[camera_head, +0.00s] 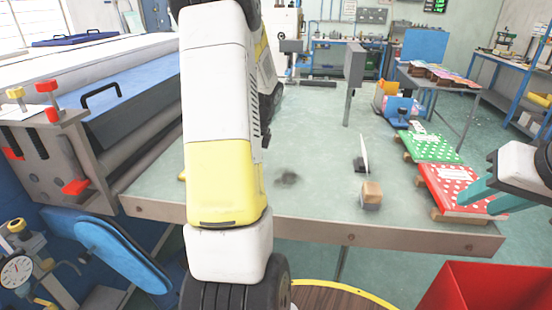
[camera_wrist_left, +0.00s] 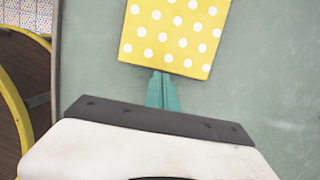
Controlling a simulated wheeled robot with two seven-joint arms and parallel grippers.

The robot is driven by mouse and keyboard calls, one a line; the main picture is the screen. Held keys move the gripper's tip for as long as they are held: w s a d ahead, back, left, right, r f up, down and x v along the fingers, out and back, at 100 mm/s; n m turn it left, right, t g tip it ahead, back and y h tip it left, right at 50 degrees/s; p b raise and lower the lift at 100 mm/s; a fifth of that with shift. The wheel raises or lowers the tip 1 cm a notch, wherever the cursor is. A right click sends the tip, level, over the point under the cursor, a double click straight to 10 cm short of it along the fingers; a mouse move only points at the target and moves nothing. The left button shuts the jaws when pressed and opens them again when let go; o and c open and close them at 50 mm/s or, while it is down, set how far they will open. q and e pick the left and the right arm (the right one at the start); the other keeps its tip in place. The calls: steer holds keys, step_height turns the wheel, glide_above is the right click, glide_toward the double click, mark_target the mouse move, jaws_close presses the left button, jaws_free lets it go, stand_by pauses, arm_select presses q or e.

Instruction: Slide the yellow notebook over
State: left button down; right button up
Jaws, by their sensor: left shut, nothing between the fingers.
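The yellow notebook (camera_wrist_left: 173,35) with white dots lies on the grey-green table in the left wrist view, its top cut off by the frame. My left gripper (camera_wrist_left: 162,78) has its teal fingers shut together and empty, with the tips at the notebook's near edge; I cannot tell whether they touch it. In the head view my left arm hides that gripper and nearly all of the notebook; only a small yellow bit (camera_head: 182,176) shows left of the arm. My right gripper (camera_head: 478,202) is open and empty at the right, over or beside the red dotted notebook (camera_head: 455,185).
A green dotted notebook (camera_head: 430,146) lies behind the red one. A wooden block (camera_head: 371,194) and a thin upright white piece (camera_head: 364,154) stand on the table (camera_head: 310,170). A red bin (camera_head: 490,290) stands at the front right. The table's middle is mostly clear.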

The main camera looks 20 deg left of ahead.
arm_select(q)
steer(key=d, duration=0.1)
steer(key=w+d, duration=0.1)
steer(key=d, duration=0.2)
steer(key=shift+w+d+r, duration=0.1)
steer(key=shift+w+r, duration=0.1)
steer(key=shift+r, duration=0.2)
steer(key=s+v, duration=0.1)
steer(key=v, duration=0.8)
steer(key=s+d+r+n+t+h, duration=0.2)
steer(key=s+d+r+n+t, duration=0.1)
steer(key=s+d+n, duration=0.4)
steer(key=s+d+r+n+t+h, duration=0.2)
steer(key=s+d+r+n+t, duration=0.2)
steer(key=s+d, duration=0.6)
steer(key=d+r+n, duration=0.2)
steer(key=n, duration=0.1)
steer(key=shift+s+d+h, duration=0.3)
steer(key=shift+s+h, duration=0.1)
